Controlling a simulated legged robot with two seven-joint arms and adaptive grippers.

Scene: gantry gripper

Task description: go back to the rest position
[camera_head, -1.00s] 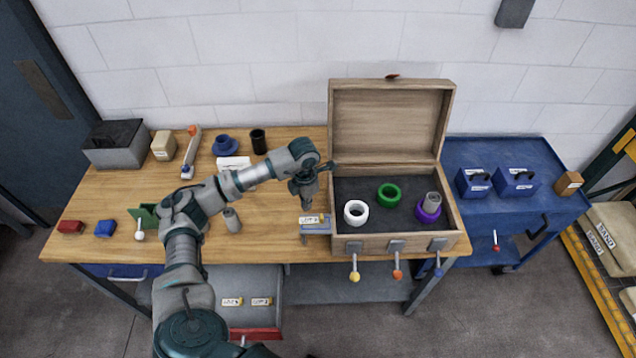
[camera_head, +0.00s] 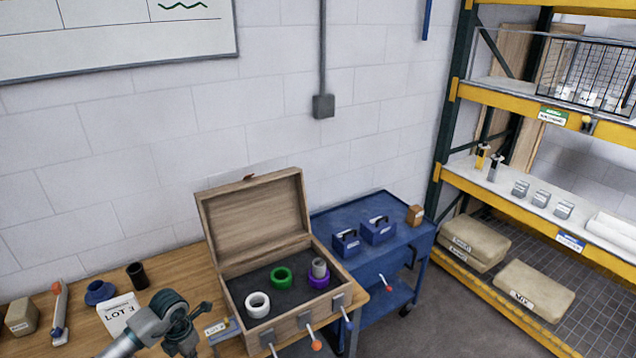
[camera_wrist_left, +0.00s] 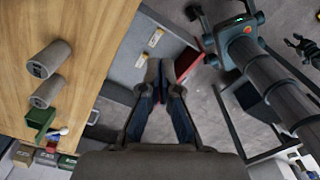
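My left gripper (camera_head: 183,340) is low in the head view, left of the open wooden box (camera_head: 270,322); only its wrist end and part of the gripper show there. In the left wrist view its two dark fingers (camera_wrist_left: 160,82) are together, with nothing seen between them. A labelled bracket (camera_head: 222,331) stands between this gripper and the box. My right gripper is outside the head view. A dark claw-like part (camera_wrist_left: 303,47) at the right edge of the left wrist view may be it, but its state is unclear.
The box holds a white ring (camera_head: 257,304), a green ring (camera_head: 282,277) and a purple ring (camera_head: 319,280) with a grey cylinder. A blue cart (camera_head: 340,222) stands to the right.

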